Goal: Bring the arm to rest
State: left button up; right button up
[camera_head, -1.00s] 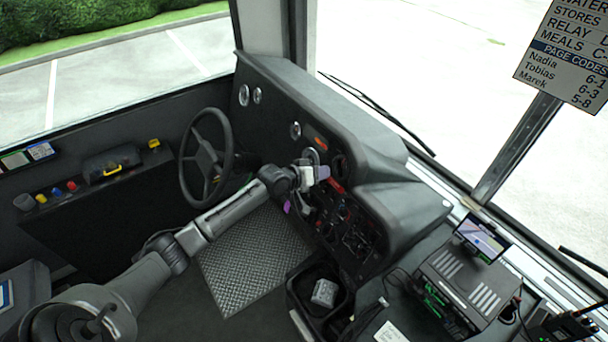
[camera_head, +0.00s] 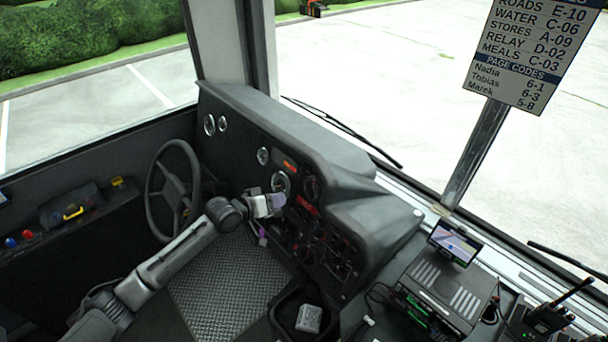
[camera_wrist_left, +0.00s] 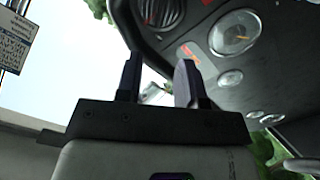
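My left arm (camera_head: 165,268) reaches in from the lower left of the head view, across the floor plate. Its gripper (camera_head: 277,201) is in front of the dashboard (camera_head: 315,215), just below a round gauge. Whether it touches the panel cannot be told from the head view. In the left wrist view the two dark fingers of this gripper (camera_wrist_left: 160,82) stand apart with nothing held between them. My right arm and gripper are not in view.
The steering wheel (camera_head: 173,190) is just left of the gripper. A dark bin with a grey block (camera_head: 309,318) is below the dashboard. A radio unit (camera_head: 450,285) with a small screen (camera_head: 455,242) stands at the right. The ridged floor plate (camera_head: 222,290) is clear apart from my arm above it.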

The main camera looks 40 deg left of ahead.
pick_arm(q)
jog(key=s+d+f+m+g+p, duration=0.2)
jog(key=s+d, duration=0.5)
jog(key=s, duration=0.4)
jog(key=s+d+f+m+g+y+p, duration=0.1)
jog(key=s+d+m+g+p, duration=0.2)
jog(key=s+d, duration=0.5)
jog(key=s+d+f+m+g+y+p, duration=0.1)
jog(key=s+d+g, duration=0.4)
jog(key=s, duration=1)
jog(key=d+f+m+p, duration=0.1)
jog(key=d, duration=0.2)
jog(key=shift+s+f, duration=0.3)
jog(key=shift+s, duration=0.05)
jog(key=shift+d, duration=0.1)
